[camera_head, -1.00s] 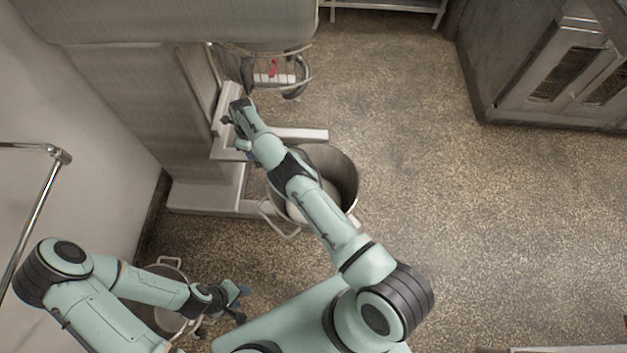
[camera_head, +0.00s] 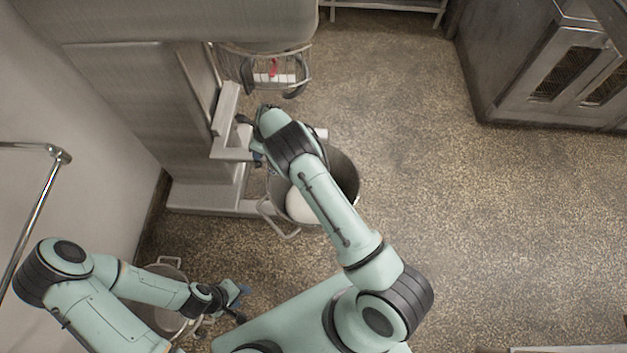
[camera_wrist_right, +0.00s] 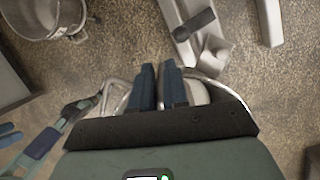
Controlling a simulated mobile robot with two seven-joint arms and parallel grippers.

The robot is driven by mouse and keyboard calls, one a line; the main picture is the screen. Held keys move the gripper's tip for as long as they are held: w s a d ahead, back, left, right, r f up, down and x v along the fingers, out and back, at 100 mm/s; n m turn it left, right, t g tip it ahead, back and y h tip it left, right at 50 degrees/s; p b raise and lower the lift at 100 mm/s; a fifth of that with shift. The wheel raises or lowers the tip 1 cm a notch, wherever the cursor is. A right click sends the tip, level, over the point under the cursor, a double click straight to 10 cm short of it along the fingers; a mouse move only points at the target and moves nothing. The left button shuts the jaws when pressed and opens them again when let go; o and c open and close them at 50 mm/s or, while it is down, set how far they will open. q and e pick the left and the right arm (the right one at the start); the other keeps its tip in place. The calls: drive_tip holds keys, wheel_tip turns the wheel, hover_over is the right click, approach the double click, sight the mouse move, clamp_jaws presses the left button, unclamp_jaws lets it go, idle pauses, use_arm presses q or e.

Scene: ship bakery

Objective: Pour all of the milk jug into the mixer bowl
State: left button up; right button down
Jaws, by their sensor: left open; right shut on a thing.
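The steel mixer bowl (camera_head: 347,172) stands on the floor beside the mixer, with a pale rounded mass (camera_head: 303,206) inside. My right arm crosses above the bowl and hides part of it. My right gripper (camera_head: 258,152) is at the bowl's mixer side, pointing down. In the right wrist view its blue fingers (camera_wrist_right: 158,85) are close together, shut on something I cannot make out. Curved metal shows on both sides of them. I cannot pick out the milk jug in either view. My left gripper (camera_head: 241,302) is open and empty, low in the head view.
The mixer column (camera_head: 190,110) and its bowl bracket (camera_head: 228,110) stand close to my right gripper. A wire guard (camera_head: 262,60) hangs above. A metal pot (camera_head: 165,268) stands behind my left arm. Open floor (camera_head: 430,200) lies right of the bowl, up to an oven (camera_head: 540,80).

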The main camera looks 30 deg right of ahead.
drive_tip(key=shift+s+d+r+t+y, duration=0.15)
drive_tip(key=shift+s+d+t+y, duration=0.3)
drive_tip(key=shift+s+d, duration=0.1)
drive_tip(key=shift+s+d+r+t+y, duration=0.15)
drive_tip(key=shift+s+d+t+y, duration=0.25)
drive_tip(key=shift+d+t+y, duration=0.1)
drive_tip(key=shift+s+d+f+t+y, duration=0.45)
drive_tip(key=shift+s+d+f+y, duration=0.1)
drive_tip(key=shift+s+d+f, duration=0.1)
drive_tip(key=shift+s+d, duration=0.15)
drive_tip(key=shift+a, duration=0.25)
drive_tip(key=shift+w+a+r+g+h, duration=0.5)
drive_tip(key=shift+w+a+r+h, duration=0.15)
drive_tip(key=shift+w+a, duration=0.3)
drive_tip(key=shift+w+d, duration=0.1)
drive_tip(key=shift+w+a+f+g+h, duration=0.15)
drive_tip(key=shift+w+a+g+h, duration=0.45)
drive_tip(key=shift+a, duration=0.1)
drive_tip(key=shift+w+a+f+g+h, duration=0.3)
drive_tip(key=shift+w+a+g+h, duration=0.15)
drive_tip(key=shift+w+g+h, duration=0.15)
drive_tip(key=shift+w+a+f+g+h, duration=0.3)
drive_tip(key=shift+w+a+g+h, duration=0.15)
drive_tip(key=shift+g+h, duration=0.15)
